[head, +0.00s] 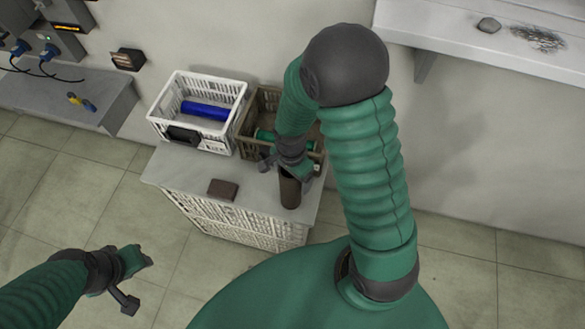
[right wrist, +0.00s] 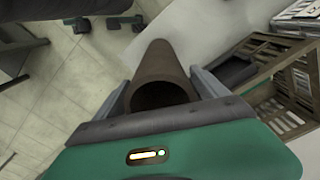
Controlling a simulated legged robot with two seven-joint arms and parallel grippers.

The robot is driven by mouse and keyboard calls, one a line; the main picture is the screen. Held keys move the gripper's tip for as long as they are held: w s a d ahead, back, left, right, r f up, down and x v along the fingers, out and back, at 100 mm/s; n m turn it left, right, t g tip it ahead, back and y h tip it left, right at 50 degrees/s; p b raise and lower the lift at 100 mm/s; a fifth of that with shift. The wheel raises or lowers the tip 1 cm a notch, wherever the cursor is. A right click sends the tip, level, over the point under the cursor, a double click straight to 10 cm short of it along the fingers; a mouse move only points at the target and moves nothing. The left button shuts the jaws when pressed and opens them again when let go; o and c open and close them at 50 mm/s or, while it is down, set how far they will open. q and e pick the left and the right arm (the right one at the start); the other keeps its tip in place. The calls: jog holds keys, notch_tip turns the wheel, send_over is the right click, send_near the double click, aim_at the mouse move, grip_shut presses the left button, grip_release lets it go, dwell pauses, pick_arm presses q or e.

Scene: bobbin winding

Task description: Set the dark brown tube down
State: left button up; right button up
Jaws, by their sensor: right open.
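The dark brown tube (head: 290,192) stands upright on the light table top (head: 165,168), close to its front right edge. In the right wrist view the tube (right wrist: 162,65) shows its hollow open end, between the two fingers. My right gripper (head: 285,168) is at the tube's upper end, its fingers (right wrist: 160,92) spread on either side of it. My left gripper (head: 138,280) is open and empty, over the floor at lower left, away from the table.
A white basket (head: 162,125) with a blue tube (head: 204,110) stands at the back of the table. Beside it, a brown crate (head: 247,133) holds a green tube (head: 264,134). A small dark brown block (head: 223,189) lies left of the standing tube, with bare table between.

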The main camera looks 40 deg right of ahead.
notch_tip(320, 180, up, 11)
jog(key=s+a+n+t, duration=0.1)
jog(key=n, duration=0.4)
jog(key=s+a+n, duration=0.1)
jog(key=a+n, duration=0.1)
jog(key=n, duration=0.3)
jog(key=s+a+n+t, duration=0.1)
jog(key=n, duration=0.4)
jog(key=shift+s+a+r+t, duration=0.1)
jog(key=shift+a+t, duration=0.2)
jog(key=shift+a, duration=0.1)
jog(key=shift+c, duration=0.3)
